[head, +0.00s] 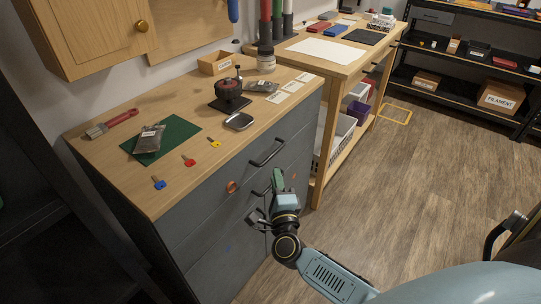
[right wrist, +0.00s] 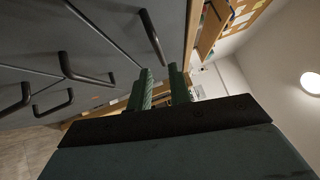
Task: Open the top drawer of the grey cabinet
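The grey cabinet (head: 186,240) stands under a wooden worktop. Its top drawer (head: 205,195) looks flush with the front, with a dark bar handle (head: 268,153) towards its right end and a round copper-coloured fitting (head: 231,187) near its middle. My right gripper (head: 278,180), with green fingers, is in front of the cabinet, below and to the right of that handle. In the right wrist view its two fingers (right wrist: 161,85) are apart with nothing seen between them. Several dark handles show there, one (right wrist: 152,38) just beyond the fingertips. My left gripper is not in view.
A workbench (head: 318,175) stands just right of the cabinet. The wooden floor (head: 400,190) at right is clear.

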